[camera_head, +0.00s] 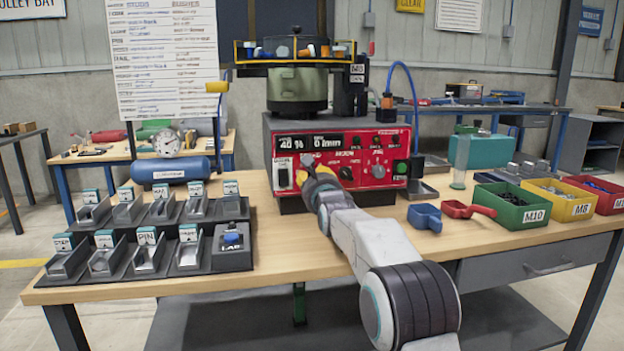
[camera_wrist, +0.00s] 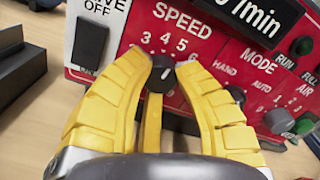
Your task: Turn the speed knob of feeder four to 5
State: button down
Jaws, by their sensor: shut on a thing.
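The speed knob (camera_wrist: 161,78) is black with a small pale mark and sits under the SPEED label and the numbers 3, 4 and 5 in the wrist view. The mark seems to point up, roughly towards the 4, but it is too small to be sure. In the head view, my gripper (camera_head: 312,172) reaches the left part of the red control box (camera_head: 345,140) and hides the knob. The feeder bowl (camera_head: 297,88) stands on the box. The left display (camera_head: 294,141) appears to read 40 %.
A dark mode knob (camera_wrist: 236,95) is close right of my fingers, and an OFF switch (camera_wrist: 92,45) is on the left. Part trays (camera_head: 148,250) stand left on the table; blue (camera_head: 424,217) and red (camera_head: 468,209) scoops and bins (camera_head: 521,212) lie right.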

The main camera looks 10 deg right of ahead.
jog(key=shift+d+f+m, duration=0.1)
jog(key=shift+d+m, duration=0.05)
jog(key=shift+m, duration=0.65)
jog(key=shift+f, duration=0.15)
jog(key=c, duration=0.9)
grip_release()
jog(key=shift+s, duration=0.1)
jog(key=shift+s, duration=5.9)
